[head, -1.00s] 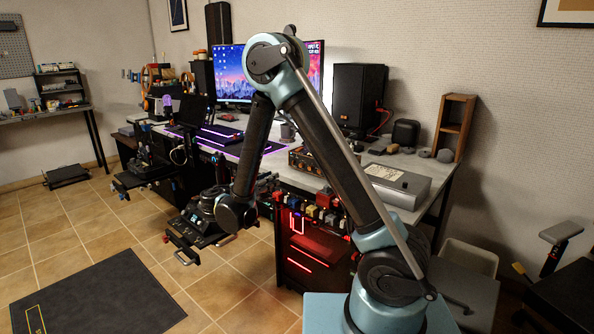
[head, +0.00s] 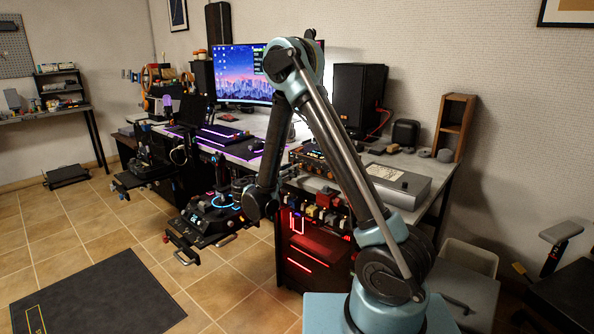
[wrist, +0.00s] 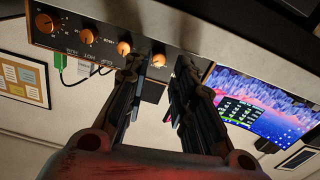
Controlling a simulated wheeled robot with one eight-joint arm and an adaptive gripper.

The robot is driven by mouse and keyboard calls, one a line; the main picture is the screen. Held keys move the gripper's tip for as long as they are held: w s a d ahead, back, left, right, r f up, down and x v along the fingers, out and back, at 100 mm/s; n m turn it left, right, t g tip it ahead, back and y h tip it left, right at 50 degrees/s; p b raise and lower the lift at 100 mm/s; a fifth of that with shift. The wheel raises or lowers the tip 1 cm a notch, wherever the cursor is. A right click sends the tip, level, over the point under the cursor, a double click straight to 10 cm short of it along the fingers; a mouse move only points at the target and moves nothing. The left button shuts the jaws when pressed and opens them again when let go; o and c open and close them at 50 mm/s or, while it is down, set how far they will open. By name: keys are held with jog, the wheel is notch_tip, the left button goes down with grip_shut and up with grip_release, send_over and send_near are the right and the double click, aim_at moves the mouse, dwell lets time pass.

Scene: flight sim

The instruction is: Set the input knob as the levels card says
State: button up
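The audio unit, a dark box with orange trim and a row of orange knobs, sits on the desk in the head view (head: 309,153). In the wrist view it appears inverted across the top (wrist: 105,27). I cannot read which knob is the input knob. One small knob (wrist: 158,60) lies in line with the gap of my gripper (wrist: 158,67), whose fingers stand apart with nothing held. Contact is not clear. In the head view my gripper is mostly hidden by my arm. A pale paper (head: 385,172) lies on a silver box; its text is unreadable.
The monitor shows in the head view (head: 240,72) and beside my right finger in the wrist view (wrist: 255,105). A green plug (wrist: 58,62) hangs by the audio unit. A black speaker (head: 358,98) stands behind. The silver box (head: 408,190) occupies the desk's right.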

aim_at(301, 165)
jog(key=shift+x, duration=2.3)
grip_shut()
